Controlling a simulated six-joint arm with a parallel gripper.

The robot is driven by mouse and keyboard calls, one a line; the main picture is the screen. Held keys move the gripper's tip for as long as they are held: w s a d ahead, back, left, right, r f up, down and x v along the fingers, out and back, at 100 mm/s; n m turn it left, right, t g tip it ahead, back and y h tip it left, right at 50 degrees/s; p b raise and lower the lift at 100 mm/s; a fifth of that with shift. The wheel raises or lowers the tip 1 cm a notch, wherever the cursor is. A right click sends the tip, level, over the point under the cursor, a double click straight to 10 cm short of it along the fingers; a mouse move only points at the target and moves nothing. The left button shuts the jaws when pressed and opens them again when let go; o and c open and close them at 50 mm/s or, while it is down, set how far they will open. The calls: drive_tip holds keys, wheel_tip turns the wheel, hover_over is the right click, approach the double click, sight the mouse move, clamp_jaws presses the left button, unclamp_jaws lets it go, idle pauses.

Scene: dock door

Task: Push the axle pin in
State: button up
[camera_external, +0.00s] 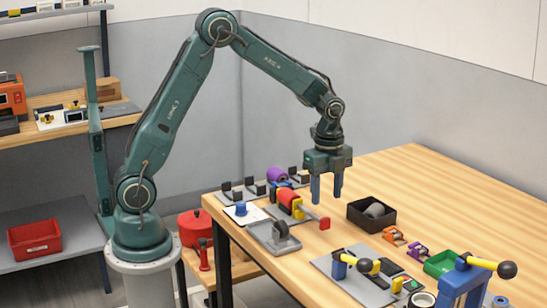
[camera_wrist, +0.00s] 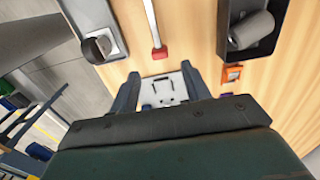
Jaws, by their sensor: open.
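A rod with a red block at its end (camera_external: 324,223) sticks out from a red and yellow fixture (camera_external: 291,204) on the table; I take it for the axle pin, but cannot be sure. In the wrist view a pale rod with a red end (camera_wrist: 160,53) shows ahead of the fingers. My gripper (camera_external: 326,188) points down above the table, between the fixture and a black box. Its two blue fingers are apart with nothing between them, also in the wrist view (camera_wrist: 160,85). How far the pin sits in its hole is hidden.
A grey tray with a dark wheel (camera_external: 281,236) lies left of the rod. The black box (camera_external: 364,221) holds a grey cylinder. A grey plate (camera_external: 343,284) with blue-yellow levers is at the front.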

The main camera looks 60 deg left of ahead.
sight(325, 218)
drive_tip(key=shift+f, duration=3.05)
clamp_jaws()
